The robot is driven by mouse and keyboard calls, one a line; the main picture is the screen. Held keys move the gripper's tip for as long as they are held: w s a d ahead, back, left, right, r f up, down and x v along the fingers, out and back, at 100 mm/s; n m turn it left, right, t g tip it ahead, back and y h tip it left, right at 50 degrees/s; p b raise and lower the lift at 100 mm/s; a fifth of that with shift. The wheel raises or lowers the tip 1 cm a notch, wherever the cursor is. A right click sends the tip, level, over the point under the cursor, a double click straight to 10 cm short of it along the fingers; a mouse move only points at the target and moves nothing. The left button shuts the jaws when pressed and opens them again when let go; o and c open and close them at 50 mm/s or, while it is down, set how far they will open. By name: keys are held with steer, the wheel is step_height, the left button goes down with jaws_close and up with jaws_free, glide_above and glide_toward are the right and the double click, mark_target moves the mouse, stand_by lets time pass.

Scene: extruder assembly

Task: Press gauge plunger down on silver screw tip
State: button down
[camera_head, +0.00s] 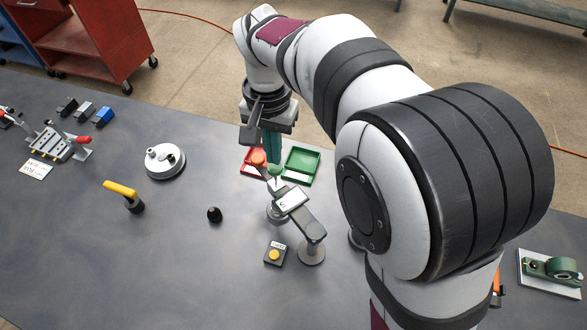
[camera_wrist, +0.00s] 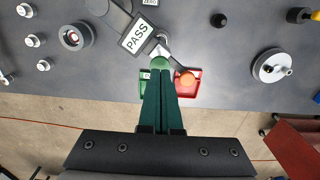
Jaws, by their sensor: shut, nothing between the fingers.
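The gauge stands mid-table, its grey arm carrying a tilted display (camera_head: 292,200). In the wrist view the display (camera_wrist: 138,36) reads PASS. A silver round base (camera_head: 277,214) sits below the cap. The silver screw tip cannot be made out.
A yellow-button box (camera_head: 275,254) and a black knob (camera_head: 214,214) stand in front. The left front table is clear.

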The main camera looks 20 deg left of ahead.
step_height(320, 180, up, 6)
stand_by(0.5)
steer(key=s+d+m+y, duration=0.15)
steer(key=s+d, duration=0.25)
steer(key=d, duration=0.4)
steer(key=s+d+m+h, duration=0.15)
steer(key=s+d, duration=0.25)
steer(key=d, duration=0.4)
steer(key=s+d+f+m+y, duration=0.1)
steer(key=s+d+f+m, duration=0.1)
steer(key=s+d+f, duration=0.4)
steer(key=s, duration=0.4)
steer(key=shift+s+d+m+y, duration=0.15)
steer(key=shift+s+m+y, duration=0.15)
steer(key=shift+s+y, duration=0.1)
